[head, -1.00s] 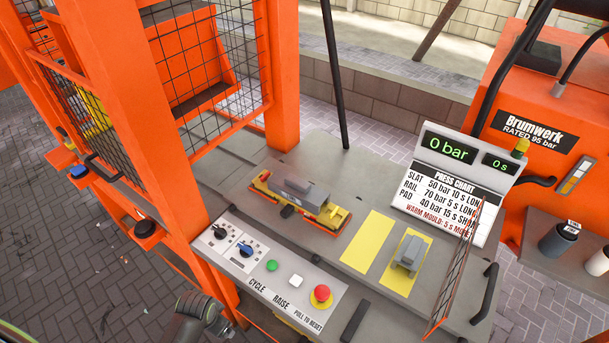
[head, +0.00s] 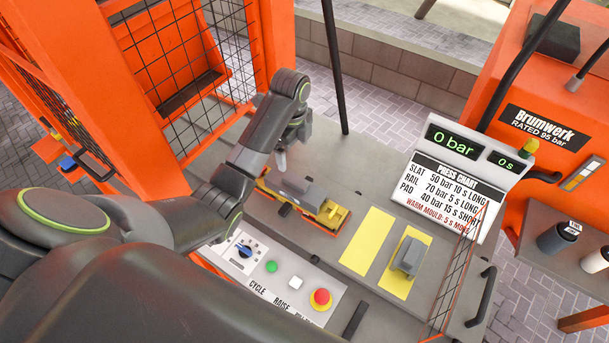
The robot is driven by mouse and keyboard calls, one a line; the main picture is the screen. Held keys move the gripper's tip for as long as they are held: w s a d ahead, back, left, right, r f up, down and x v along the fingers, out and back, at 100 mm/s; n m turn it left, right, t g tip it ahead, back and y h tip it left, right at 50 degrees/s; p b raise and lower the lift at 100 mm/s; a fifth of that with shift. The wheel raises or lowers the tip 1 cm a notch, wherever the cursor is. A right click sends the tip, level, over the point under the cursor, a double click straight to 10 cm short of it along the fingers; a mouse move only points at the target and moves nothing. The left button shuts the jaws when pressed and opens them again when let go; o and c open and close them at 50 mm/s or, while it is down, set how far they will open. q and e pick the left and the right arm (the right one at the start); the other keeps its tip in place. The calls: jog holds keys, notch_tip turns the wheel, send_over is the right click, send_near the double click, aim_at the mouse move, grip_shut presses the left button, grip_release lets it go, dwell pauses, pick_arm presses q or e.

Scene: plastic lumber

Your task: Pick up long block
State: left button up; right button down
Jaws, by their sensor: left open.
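The long grey block (head: 294,188) lies on top of the yellow and orange mould (head: 334,215) in the middle of the bench. A shorter grey block (head: 408,255) stands on a yellow strip to the right. My left arm reaches in from the left across the bench. My left gripper (head: 281,163) points down, open, just behind and above the left end of the long block and seemingly apart from it. Its fingers are small and partly hidden by the wrist. My right gripper is out of view.
An empty yellow strip (head: 367,241) lies between mould and shorter block. The button panel (head: 275,285) with a red stop button (head: 320,299) runs along the front edge. An orange mesh frame (head: 182,80) rises at left, a thin black pole (head: 333,75) behind, a press chart sign (head: 440,190) at right.

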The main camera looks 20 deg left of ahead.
pick_arm(q)
jog(key=b, duration=0.8)
send_over(295, 180)
jog(key=f, duration=0.6)
jog(key=shift+w+f, duration=0.3)
jog(key=shift+f, duration=0.05)
notch_tip(295, 180, down, 3)
jog(key=shift+s+r+b, duration=0.15)
jog(key=shift+r+b, duration=0.05)
jog(key=shift+b, duration=0.2)
jog(key=shift+f+p, duration=0.35)
jog(key=shift+p, duration=0.1)
jog(key=shift+f, duration=0.55)
jog(key=shift+f+p, duration=0.3)
jog(key=shift+p, duration=0.05)
jog(key=f, duration=0.1)
jog(key=f+p, duration=0.1)
jog(key=f, duration=0.1)
jog(key=shift+s+d+f, duration=0.1)
jog(key=shift+s+f, duration=0.1)
jog(key=shift+f, duration=0.65)
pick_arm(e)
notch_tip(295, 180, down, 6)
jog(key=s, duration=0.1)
pick_arm(q)
jog(key=shift+c, duration=0.4)
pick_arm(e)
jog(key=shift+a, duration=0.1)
